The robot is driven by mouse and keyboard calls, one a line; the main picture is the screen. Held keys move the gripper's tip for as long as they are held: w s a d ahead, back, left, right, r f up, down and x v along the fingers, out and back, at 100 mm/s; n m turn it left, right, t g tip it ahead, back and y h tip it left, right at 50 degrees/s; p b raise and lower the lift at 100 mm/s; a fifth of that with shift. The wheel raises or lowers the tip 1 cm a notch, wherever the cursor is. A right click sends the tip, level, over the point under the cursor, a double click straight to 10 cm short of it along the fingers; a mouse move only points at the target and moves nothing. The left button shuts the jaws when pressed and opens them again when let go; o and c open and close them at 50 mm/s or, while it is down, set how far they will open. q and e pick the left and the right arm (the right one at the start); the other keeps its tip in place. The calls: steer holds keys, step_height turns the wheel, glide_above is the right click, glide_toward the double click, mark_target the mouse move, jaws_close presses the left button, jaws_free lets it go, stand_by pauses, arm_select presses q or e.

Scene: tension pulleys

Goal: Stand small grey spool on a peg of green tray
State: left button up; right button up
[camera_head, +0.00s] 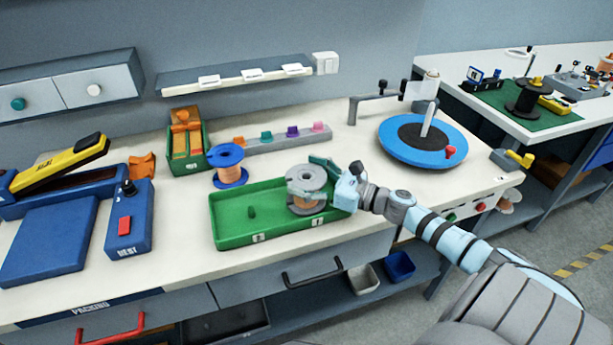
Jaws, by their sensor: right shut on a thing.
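The green tray (232,227) lies on the bench near its front edge, with a bare green peg (252,211) standing in its left part. The small grey spool (306,179), wound with copper-coloured wire, stands upright in the tray's right part. My right gripper (318,186) reaches in from the right and is shut on the grey spool. The spool covers whatever is under it, so I cannot tell whether it sits on a peg or is just above the tray floor. My left gripper is not in view.
A blue spool (229,165) with orange wire stands behind the tray. A blue round turntable (394,155) is at the right, and a blue scale-like box (128,222) at the left. A grey rack with coloured clips (292,136) stands behind.

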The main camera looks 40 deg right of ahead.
stand_by(0.3)
steer(key=o, duration=1.9)
steer(key=shift+f, duration=0.1)
steer(key=v, duration=1.1)
steer(key=shift+s, duration=0.1)
steer(key=shift+s+d, duration=0.25)
steer(key=shift+s, duration=0.05)
